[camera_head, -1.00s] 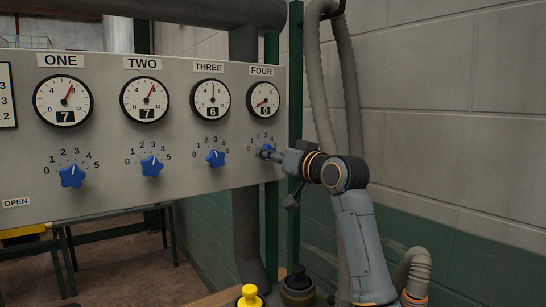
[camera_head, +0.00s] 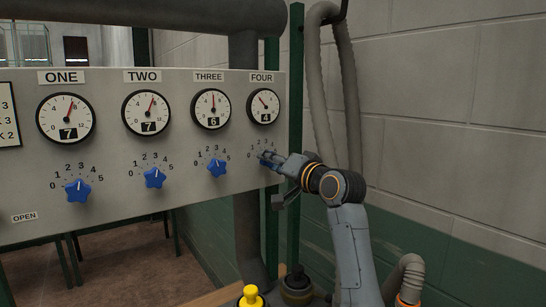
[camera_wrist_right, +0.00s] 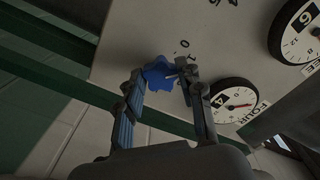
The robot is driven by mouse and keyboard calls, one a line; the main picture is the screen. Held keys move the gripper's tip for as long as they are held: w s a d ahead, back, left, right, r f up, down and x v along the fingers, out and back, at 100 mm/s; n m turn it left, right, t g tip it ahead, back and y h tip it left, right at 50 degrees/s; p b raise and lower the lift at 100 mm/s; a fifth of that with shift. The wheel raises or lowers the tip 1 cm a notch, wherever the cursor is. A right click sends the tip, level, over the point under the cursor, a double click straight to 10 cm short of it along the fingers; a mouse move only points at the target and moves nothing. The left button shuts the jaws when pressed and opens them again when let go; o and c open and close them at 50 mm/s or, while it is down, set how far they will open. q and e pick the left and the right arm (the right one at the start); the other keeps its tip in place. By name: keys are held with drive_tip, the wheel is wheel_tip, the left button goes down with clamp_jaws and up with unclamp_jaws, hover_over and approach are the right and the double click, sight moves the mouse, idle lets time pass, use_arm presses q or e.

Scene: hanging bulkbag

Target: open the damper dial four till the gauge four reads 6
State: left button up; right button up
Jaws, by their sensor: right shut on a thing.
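Gauge four (camera_head: 263,106) is at the right end of the grey panel and its window reads 4, with the needle pointing up and left. It also shows in the right wrist view (camera_wrist_right: 233,103). Below it, the blue star-shaped damper dial four (camera_wrist_right: 158,75) sits between the fingers of my right gripper (camera_wrist_right: 163,82). In the head view the right gripper (camera_head: 268,157) mostly covers this dial. The gripper is shut on the dial. My left gripper is not in view.
Gauges one (camera_head: 66,118), two (camera_head: 146,113) and three (camera_head: 211,109) read 7, 7 and 6. Their blue dials sit below them, left of my right gripper. A green post and grey hoses (camera_head: 322,90) stand right of the panel. A yellow knob (camera_head: 251,297) is low in front.

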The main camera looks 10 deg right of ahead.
idle(0.5)
drive_tip(key=o, duration=1.2)
drive_tip(key=shift+c, duration=0.2)
drive_tip(key=v, duration=1.2)
drive_tip(key=shift+f, duration=0.15)
